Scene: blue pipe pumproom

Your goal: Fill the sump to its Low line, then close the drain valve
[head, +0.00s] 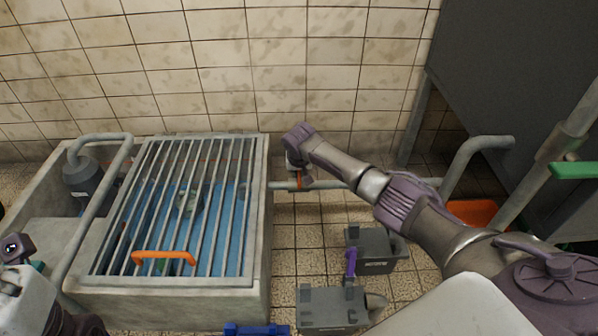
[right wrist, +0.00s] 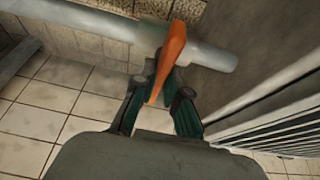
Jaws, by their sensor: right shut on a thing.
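The sump (head: 258,225) is a concrete pit under a metal grate (head: 150,205) with an orange handle (head: 165,255). Blue water (head: 230,215) shows between the bars; I cannot make out a Low line or the exact level. A grey pipe (head: 325,185) leaves the sump's right side and carries a valve with an orange lever (right wrist: 172,52). My right gripper (right wrist: 160,88) is shut on this lever, which lies across the pipe in the right wrist view. In the head view the gripper (head: 298,178) partly hides the lever. Only parts of my left arm show at bottom left.
A tiled wall stands behind. A curved pipe (head: 108,190) rises by the sump's left side, near a grey cylinder (head: 84,175). Grey boxes (head: 335,308) stand on the floor right of the sump. A dark panel (head: 500,90) and an orange-red tray (head: 475,212) are at right.

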